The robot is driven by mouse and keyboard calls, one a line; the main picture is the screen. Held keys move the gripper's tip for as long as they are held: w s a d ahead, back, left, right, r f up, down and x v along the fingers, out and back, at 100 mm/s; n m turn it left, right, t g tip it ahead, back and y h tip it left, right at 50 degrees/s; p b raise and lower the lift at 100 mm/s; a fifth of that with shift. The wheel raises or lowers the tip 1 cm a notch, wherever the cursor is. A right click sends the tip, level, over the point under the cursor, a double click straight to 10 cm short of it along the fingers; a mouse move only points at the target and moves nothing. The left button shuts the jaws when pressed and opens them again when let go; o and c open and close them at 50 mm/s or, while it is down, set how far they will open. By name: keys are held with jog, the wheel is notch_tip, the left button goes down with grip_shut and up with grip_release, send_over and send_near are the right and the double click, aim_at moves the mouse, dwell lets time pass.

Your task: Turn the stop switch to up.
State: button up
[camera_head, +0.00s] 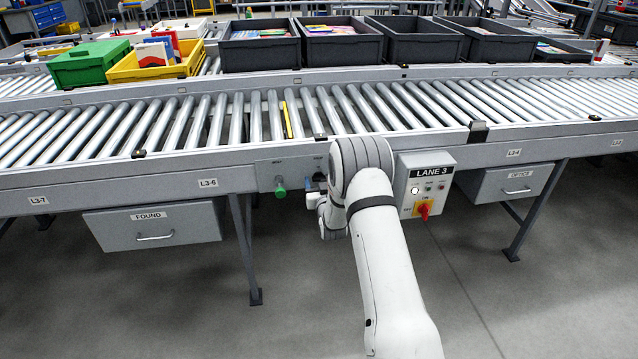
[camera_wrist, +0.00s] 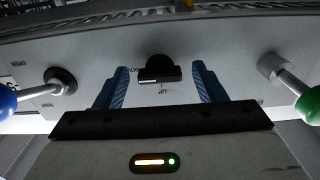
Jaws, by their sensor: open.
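A black switch knob (camera_wrist: 160,70) sits on a grey panel in the wrist view, with a wide dark grip lying across the picture. An upside-down "UP" shows just below it, and a partly covered label shows beside it. My gripper (camera_wrist: 160,65) is open, with one blue finger on each side of the knob and a visible gap on both sides.
A green-ended lever (camera_wrist: 305,103) and a blue-ended lever (camera_wrist: 8,100) stick out on either side of the knob. The LANE 3 box (camera_head: 423,183), with a red and yellow rotary switch (camera_head: 424,209), stands right of my arm. A FOUND drawer (camera_head: 152,228) hangs lower left.

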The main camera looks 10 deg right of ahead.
jog(key=c, duration=0.9)
jog(key=shift+a, duration=0.2)
jog(key=shift+c, duration=0.4)
jog(key=shift+d, duration=0.1)
jog(key=shift+b, duration=0.45)
jog(key=shift+n+b, duration=8.8)
jog(key=shift+n, duration=0.1)
jog(key=shift+r, duration=0.1)
